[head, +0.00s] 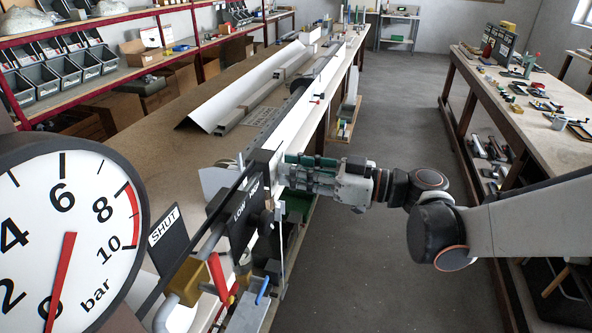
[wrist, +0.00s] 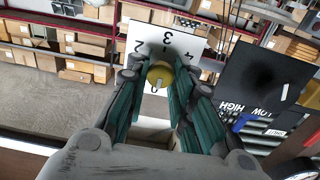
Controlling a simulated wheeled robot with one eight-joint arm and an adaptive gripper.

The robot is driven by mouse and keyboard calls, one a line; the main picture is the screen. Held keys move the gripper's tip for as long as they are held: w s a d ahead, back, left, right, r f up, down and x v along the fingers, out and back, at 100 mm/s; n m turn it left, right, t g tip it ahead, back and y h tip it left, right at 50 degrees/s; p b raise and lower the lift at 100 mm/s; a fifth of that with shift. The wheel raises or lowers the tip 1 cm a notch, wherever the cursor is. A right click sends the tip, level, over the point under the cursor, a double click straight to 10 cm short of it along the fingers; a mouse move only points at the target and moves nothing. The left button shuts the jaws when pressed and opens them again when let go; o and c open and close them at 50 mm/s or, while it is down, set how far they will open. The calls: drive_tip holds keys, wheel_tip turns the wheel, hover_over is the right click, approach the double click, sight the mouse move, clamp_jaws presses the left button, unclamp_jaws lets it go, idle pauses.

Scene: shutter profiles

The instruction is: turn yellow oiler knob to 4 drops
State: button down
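The yellow oiler knob (wrist: 161,76) shows in the wrist view in front of a white dial plate (wrist: 188,42) with black figures, 2, 3 and 4 along its upper part and 0 below the knob. The knob's setting is too small to tell. My gripper (wrist: 158,92) has its green-padded fingers on both sides of the knob, with a narrow gap showing, so it looks open around it. In the head view my gripper (head: 297,170) reaches left to the long bench line; the knob is hidden there.
A pressure gauge (head: 68,235) reads near 0 bar at the left. A black LOW/HIGH panel (head: 238,218), a SHUT plate (head: 166,238) and a red lever (head: 218,277) stand near my gripper. A cluttered workbench (head: 560,140) is at the right; the aisle floor between is clear.

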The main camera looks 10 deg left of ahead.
drive_tip(key=shift+m, duration=0.4)
drive_tip(key=n, duration=0.8)
drive_tip(key=n+b, duration=0.1)
drive_tip(key=n, duration=1.6)
drive_tip(key=shift+s+f, duration=0.15)
drive_tip(key=shift+f, duration=0.2)
idle(1.8)
idle(0.5)
drive_tip(key=c, duration=1.4)
unclamp_jaws()
drive_tip(key=shift+r, duration=0.1)
